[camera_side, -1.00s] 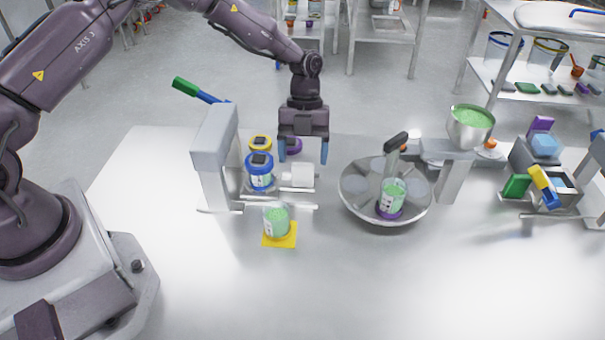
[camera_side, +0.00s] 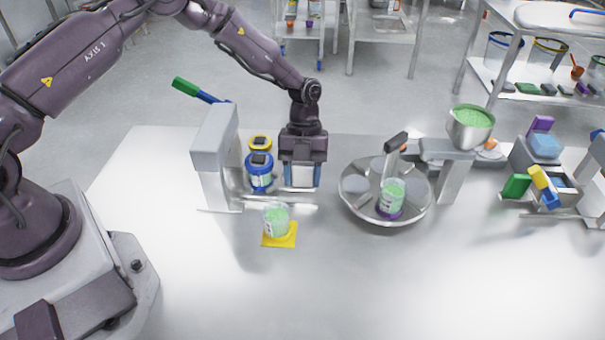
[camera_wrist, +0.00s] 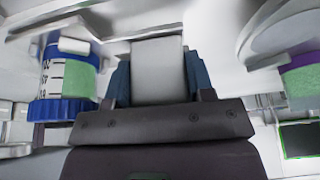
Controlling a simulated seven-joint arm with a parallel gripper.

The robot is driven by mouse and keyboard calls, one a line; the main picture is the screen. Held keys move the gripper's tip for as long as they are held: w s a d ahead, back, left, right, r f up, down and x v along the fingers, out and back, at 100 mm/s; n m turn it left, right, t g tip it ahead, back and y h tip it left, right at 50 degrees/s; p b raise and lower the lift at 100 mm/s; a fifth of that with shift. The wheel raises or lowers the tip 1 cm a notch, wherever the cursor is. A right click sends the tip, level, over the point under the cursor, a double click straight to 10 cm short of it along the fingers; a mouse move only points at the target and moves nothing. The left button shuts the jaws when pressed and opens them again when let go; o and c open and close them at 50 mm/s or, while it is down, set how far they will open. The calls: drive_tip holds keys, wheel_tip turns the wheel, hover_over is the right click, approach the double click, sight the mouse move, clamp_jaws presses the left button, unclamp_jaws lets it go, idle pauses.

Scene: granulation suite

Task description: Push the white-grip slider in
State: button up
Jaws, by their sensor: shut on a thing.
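The white grip (camera_side: 303,176) of the slider sits between the blue fingertips of my gripper (camera_side: 302,182) in the side view, low over the rail of the grey press-like stand (camera_side: 214,150). In the wrist view the white grip (camera_wrist: 158,68) fills the space between the two blue fingers of my gripper (camera_wrist: 158,85), which is shut on it. A blue-capped jar (camera_side: 259,172) stands just left of the gripper; it also shows in the wrist view (camera_wrist: 66,75). The far part of the slider is hidden behind my gripper.
A cup of green granules (camera_side: 276,219) stands on a yellow pad (camera_side: 280,240) in front. A round turntable (camera_side: 354,200) with another cup is close on the right. The front table (camera_side: 400,290) is clear.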

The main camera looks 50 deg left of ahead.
sight(261, 173)
drive_tip(key=s+a, duration=0.6)
drive_tip(key=o, duration=1.3)
drive_tip(key=shift+a, duration=0.1)
drive_tip(key=shift+w, duration=0.1)
drive_tip(key=shift+w+r, duration=0.1)
drive_tip(key=shift+r, duration=0.15)
drive_tip(key=v, duration=1.2)
drive_tip(key=shift+r, duration=0.2)
